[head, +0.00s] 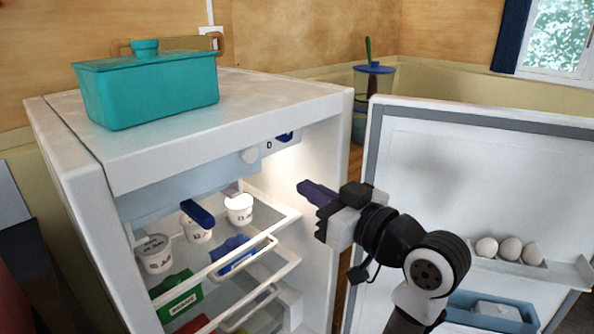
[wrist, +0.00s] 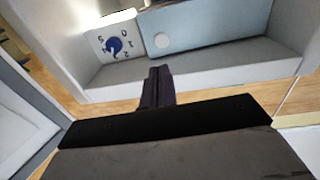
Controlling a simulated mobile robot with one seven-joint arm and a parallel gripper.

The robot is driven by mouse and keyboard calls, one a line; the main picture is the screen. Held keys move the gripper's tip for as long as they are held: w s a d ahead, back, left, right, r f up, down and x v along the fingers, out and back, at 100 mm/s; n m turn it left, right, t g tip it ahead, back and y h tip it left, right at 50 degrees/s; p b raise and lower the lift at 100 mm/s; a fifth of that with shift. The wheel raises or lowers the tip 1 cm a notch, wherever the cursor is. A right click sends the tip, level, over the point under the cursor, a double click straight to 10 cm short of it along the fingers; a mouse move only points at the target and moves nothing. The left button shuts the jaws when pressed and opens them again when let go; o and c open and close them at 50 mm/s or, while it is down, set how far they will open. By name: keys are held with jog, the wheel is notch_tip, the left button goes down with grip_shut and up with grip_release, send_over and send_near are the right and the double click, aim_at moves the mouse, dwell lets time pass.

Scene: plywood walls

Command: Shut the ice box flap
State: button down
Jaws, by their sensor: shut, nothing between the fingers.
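The fridge (head: 100,180) stands with its door open. My gripper (head: 305,188) is shut and empty at the right of the fridge opening, below and right of the knob, apparently apart from the panel. Its dark fingers (wrist: 157,78) show in the wrist view.
The open fridge door (head: 450,180) stands to the right, with eggs (head: 510,249) on its rack. Tubs (head: 239,208) and packets stand on wire shelves below the panel. A dial (wrist: 115,46) is beside it. A teal lidded box (head: 148,88) sits on top.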

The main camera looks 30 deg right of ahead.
aim_at(256, 155)
jog(key=p+x, duration=0.3)
jog(key=x, duration=0.9)
jog(key=shift+a+r+p, duration=0.1)
jog(key=shift+r+p, duration=0.05)
jog(key=shift+p, duration=0.15)
jog(key=shift+w+a, duration=0.1)
jog(key=shift+w, duration=0.4)
jog(key=x, duration=0.3)
jog(key=shift+w+d, duration=0.3)
jog(key=shift+s, duration=0.15)
jog(key=shift+r, duration=0.1)
